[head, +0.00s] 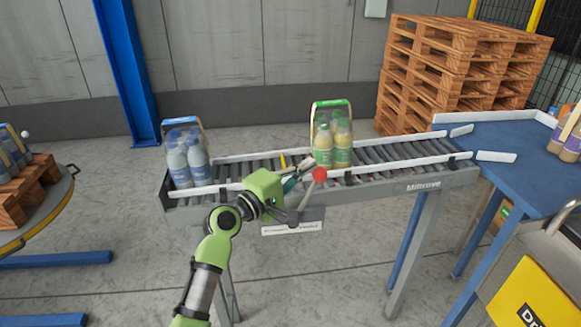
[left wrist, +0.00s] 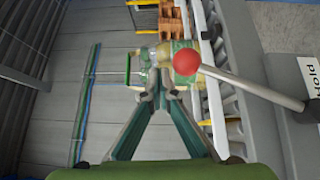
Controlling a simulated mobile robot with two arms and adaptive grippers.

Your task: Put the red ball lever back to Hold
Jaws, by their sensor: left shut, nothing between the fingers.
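The red ball (head: 320,174) sits on the end of a grey lever rod on the near side of the roller conveyor, above a white label plate (head: 292,228) whose text I cannot read. The rod runs from the ball down and left to its pivot. My left gripper (head: 304,173) is shut and empty, with its fingertips just left of the ball. In the left wrist view the fingertips (left wrist: 155,86) meet just below and left of the red ball (left wrist: 187,62), and the rod goes off to the right. I cannot tell whether they touch it. My right gripper is not in view.
The roller conveyor (head: 421,187) carries a green-handled bottle pack (head: 333,140) behind the ball and a blue-handled pack (head: 185,160) at its left end. A yellow marker (head: 283,161) stands by the rail. A blue table (head: 500,146) adjoins on the right; pallets (head: 455,75) stand behind.

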